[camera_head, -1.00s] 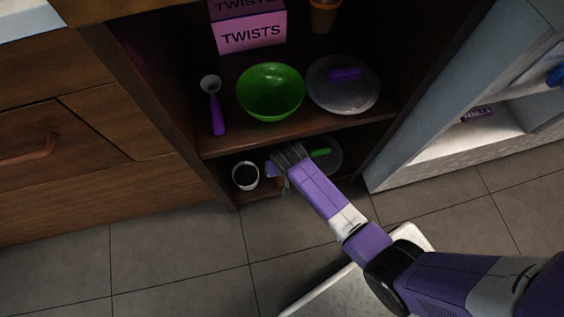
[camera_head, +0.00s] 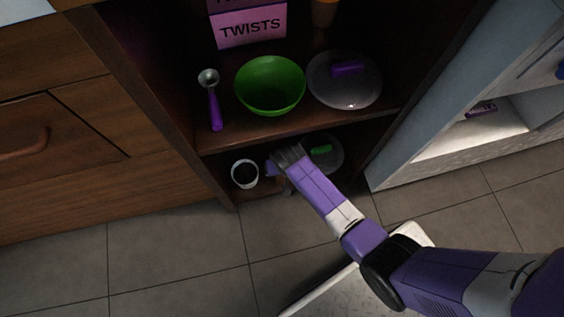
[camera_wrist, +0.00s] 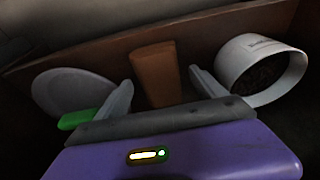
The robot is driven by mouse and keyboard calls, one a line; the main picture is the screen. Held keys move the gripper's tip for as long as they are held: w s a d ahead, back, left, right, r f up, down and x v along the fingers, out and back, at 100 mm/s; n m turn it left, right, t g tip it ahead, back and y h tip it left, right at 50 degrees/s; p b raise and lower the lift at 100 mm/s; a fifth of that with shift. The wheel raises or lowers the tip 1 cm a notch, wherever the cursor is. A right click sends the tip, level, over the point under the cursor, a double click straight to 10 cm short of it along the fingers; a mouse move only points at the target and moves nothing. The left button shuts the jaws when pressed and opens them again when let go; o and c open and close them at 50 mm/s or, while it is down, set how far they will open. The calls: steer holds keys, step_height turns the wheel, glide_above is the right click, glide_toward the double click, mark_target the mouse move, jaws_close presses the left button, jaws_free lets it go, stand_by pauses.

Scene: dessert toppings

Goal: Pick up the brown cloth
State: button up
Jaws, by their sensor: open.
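The brown cloth (camera_wrist: 156,72) shows in the wrist view as a brown, upright-looking block shape on the lower shelf. It lies ahead of my gripper (camera_wrist: 160,92), between the lines of its two fingers. The fingers are spread apart with nothing between their tips that I can see held. In the head view my gripper (camera_head: 277,165) reaches into the lower shelf of the dark wooden cabinet. There the cloth is mostly hidden behind my gripper and wrist.
A white tub with dark contents (camera_wrist: 262,70) stands close to the right finger. A grey lid (camera_wrist: 72,90) with a green handle (camera_wrist: 77,118) is at the left. The upper shelf above my arm holds a green bowl (camera_head: 270,86), a purple-handled scoop (camera_head: 215,108) and another lid (camera_head: 345,88).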

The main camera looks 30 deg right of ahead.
steer(key=c, duration=1.5)
steer(key=shift+o, duration=0.2)
steer(key=shift+r+p, duration=0.55)
steer(key=shift+r, duration=0.35)
steer(key=p+v, duration=0.2)
steer(key=shift+a+r, duration=0.15)
steer(key=shift+r, duration=0.2)
steer(key=s+a+p, duration=0.4)
steer(key=s+a, duration=0.6)
steer(key=a, duration=0.3)
steer(key=shift+s+a+f, duration=0.2)
steer(key=shift+s+a, duration=0.1)
steer(key=shift+s, duration=0.05)
